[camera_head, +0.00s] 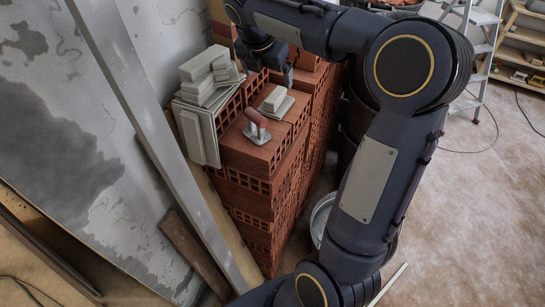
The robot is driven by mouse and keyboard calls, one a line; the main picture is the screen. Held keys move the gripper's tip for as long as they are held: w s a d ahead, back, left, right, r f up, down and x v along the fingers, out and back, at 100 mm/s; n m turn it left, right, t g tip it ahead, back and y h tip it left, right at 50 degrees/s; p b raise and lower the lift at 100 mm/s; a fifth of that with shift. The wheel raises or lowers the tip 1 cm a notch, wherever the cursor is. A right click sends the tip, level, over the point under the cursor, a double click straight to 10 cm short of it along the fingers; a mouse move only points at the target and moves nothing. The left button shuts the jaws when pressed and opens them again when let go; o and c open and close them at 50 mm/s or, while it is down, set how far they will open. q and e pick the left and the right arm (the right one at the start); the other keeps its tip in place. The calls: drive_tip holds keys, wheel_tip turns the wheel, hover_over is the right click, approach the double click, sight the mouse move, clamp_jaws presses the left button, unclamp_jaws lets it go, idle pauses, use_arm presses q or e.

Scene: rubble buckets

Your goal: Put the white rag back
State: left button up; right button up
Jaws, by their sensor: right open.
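No white rag shows clearly. A small pale, flat-layered object (277,101) lies on top of the red hollow-brick stack (252,156); I cannot tell whether it is cloth or tile. My right gripper (276,74) is open above the far part of the stack, just behind and above this pale object. Its fingers are small and partly dark against the bricks, and I see nothing held between them. My right arm hides much of the area to the right of the stack. My left gripper is not in view.
A trowel with a reddish handle (257,122) lies on the bricks. Pale blocks (205,75) are piled at the stack's left. A long metal beam (160,130) leans at left. A metal bucket (320,217) stands beside the stack. A stepladder (484,50) stands back right; open floor lies at right.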

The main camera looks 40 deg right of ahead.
drive_tip(key=s+a+f+m+t+y, duration=0.1)
drive_tip(key=s+a+m+y, duration=0.1)
drive_tip(key=s+a+m, duration=0.4)
drive_tip(key=s+a+f+m+t+y, duration=0.1)
drive_tip(key=s+m, duration=0.4)
drive_tip(key=s, duration=0.2)
drive_tip(key=s+a+f+m+t+y+b, duration=0.1)
drive_tip(key=s+a+f+m+y, duration=0.3)
drive_tip(key=s+a+f+m, duration=0.5)
drive_tip(key=shift+s+a+f+m+y+b, duration=0.25)
drive_tip(key=shift+s+a+m+b, duration=0.5)
drive_tip(key=shift+s+m, duration=1.2)
drive_tip(key=shift+w+d+r+m, duration=0.1)
drive_tip(key=shift+w+d+m, duration=0.1)
drive_tip(key=shift+w+m, duration=0.2)
